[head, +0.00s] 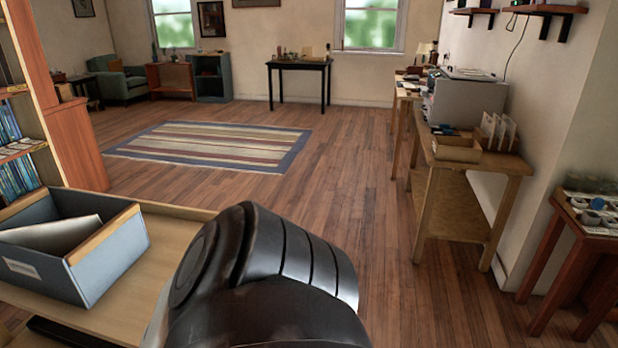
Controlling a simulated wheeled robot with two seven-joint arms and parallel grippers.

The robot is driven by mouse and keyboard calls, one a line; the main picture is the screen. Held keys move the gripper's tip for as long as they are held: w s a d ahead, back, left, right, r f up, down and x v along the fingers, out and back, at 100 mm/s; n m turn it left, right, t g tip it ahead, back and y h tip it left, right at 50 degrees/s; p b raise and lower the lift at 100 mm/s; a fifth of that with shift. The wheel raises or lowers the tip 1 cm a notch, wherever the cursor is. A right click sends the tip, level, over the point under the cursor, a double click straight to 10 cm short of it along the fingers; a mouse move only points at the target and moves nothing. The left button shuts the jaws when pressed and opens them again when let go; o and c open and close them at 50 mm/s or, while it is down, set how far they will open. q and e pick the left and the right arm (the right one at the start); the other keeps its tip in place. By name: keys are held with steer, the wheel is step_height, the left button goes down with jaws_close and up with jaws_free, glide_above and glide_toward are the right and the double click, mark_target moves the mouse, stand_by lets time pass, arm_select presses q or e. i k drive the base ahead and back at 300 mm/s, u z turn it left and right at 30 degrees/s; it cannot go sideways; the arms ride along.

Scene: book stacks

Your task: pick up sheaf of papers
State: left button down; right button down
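White paper (62,235) stands at a slant inside an open blue-grey box (115,268) at the left. It may be the sheaf of papers; the box walls hide its lower part, and I cannot tell how many sheets there are. The box has a tan-edged wall and a pale label on its front. A dark link of my own arm fills the bottom middle, to the right of the box. Neither gripper's fingers show in the head view.
The box sits on a light wooden desk (180,210). A bookcase (75,145) stands behind it. At the right, a wooden table (495,163) holds a rack with upright papers or cards (497,130). The floor and striped rug (215,145) are clear.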

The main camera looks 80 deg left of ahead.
mark_target(58, 238)
steer(key=u, duration=2.05)
steer(key=i, duration=3.2)
steer(key=u, duration=2.85)
steer(key=i, duration=3.15)
steer(key=u, duration=3.9)
